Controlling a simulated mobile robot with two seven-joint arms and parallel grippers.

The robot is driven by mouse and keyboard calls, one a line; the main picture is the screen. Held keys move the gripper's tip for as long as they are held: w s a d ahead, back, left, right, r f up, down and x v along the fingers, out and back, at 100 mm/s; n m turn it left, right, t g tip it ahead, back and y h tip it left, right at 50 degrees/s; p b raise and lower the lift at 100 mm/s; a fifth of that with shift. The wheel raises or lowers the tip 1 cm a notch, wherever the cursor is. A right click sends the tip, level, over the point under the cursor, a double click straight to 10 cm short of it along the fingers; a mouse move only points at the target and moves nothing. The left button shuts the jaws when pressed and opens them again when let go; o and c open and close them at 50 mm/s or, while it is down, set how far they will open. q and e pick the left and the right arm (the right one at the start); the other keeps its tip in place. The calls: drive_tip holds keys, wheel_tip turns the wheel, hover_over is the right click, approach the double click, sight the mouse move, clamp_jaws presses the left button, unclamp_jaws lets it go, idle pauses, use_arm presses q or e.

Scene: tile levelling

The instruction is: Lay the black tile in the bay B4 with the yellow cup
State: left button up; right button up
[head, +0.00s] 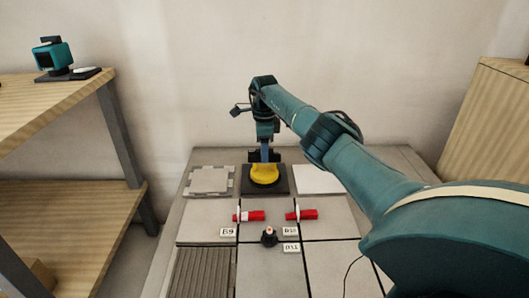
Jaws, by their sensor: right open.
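The black tile (284,187) lies flat at the far end of the work surface, between a grey tile and a white tile. The yellow cup (264,175) sits on top of it. My right gripper (265,156) points down at the top of the cup and is open, its fingers at or just above the cup's upper part. I cannot tell whether they touch it. My left gripper is out of view. Readable bay labels include B9 (227,232); I see no label reading B4.
A notched grey tile (211,180) lies left of the black tile and a white tile (318,180) right. Red wedges (250,216) (303,215) and a small dark knob (269,237) stand on the joints. A ribbed panel (203,273) lies front left. A wooden shelf (60,100) stands left.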

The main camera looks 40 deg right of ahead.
wheel_tip(320, 180, up, 5)
drive_tip(key=shift+r+p, duration=0.1)
drive_tip(key=shift+p, duration=0.75)
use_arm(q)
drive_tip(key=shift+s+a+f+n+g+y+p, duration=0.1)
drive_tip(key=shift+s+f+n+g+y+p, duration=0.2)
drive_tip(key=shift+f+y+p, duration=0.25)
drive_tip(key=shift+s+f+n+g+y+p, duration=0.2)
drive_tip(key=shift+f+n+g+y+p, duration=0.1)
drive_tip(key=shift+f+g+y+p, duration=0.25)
use_arm(e)
wheel_tip(320, 180, up, 6)
drive_tip(key=shift+r, duration=0.15)
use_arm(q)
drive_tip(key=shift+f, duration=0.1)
